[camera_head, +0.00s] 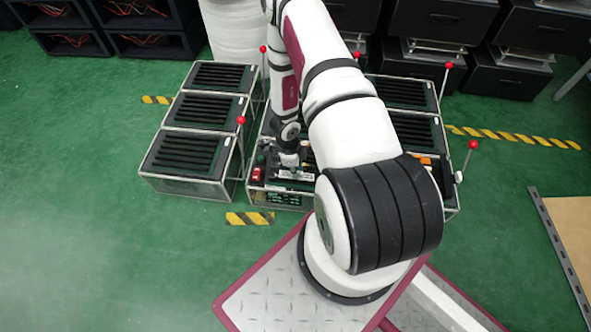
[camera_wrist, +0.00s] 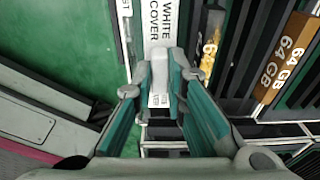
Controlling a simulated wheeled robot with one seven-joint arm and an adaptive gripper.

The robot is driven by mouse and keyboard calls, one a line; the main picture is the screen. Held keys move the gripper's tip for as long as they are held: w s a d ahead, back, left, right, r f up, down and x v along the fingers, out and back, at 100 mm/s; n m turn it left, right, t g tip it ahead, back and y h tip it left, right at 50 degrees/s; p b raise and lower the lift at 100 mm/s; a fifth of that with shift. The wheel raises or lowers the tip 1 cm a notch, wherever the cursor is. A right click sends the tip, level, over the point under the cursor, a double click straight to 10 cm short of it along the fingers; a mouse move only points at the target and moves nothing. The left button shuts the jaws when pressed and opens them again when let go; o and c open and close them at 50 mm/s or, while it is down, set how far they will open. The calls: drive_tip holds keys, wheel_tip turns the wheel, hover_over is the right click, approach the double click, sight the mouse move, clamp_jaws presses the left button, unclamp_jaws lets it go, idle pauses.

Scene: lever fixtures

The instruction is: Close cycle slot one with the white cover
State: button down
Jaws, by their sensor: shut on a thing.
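The white cover (camera_wrist: 162,22) is a white strip with black "WHITE COVER" lettering, at the top middle of the wrist view. My gripper (camera_wrist: 156,88) is shut on it, with its teal-padded fingers on either side of the light part at its near end. In the head view my gripper (camera_head: 290,163) is low over the front of the middle fixture (camera_head: 285,200), and a white strip, likely the cover (camera_head: 296,176), shows just below it. I cannot tell which opening is cycle slot one, or whether the cover is seated in a slot.
A brown "64 GB" module (camera_wrist: 287,57) and a gold-marked black one (camera_wrist: 209,50) stand right of the cover. Black-slatted boxes (camera_head: 187,155) flank the middle fixture. Red-knobbed levers (camera_head: 241,121) rise beside them. Green floor (camera_head: 90,200) is clear at left.

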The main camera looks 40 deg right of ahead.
drive_tip(key=shift+f+b, duration=0.5)
drive_tip(key=shift+f, duration=0.25)
drive_tip(key=c, duration=1.5)
unclamp_jaws()
drive_tip(key=shift+c, duration=0.2)
drive_tip(key=shift+r, duration=0.1)
wheel_tip(320, 180, up, 12)
drive_tip(key=w, duration=0.1)
drive_tip(key=shift+a, duration=0.45)
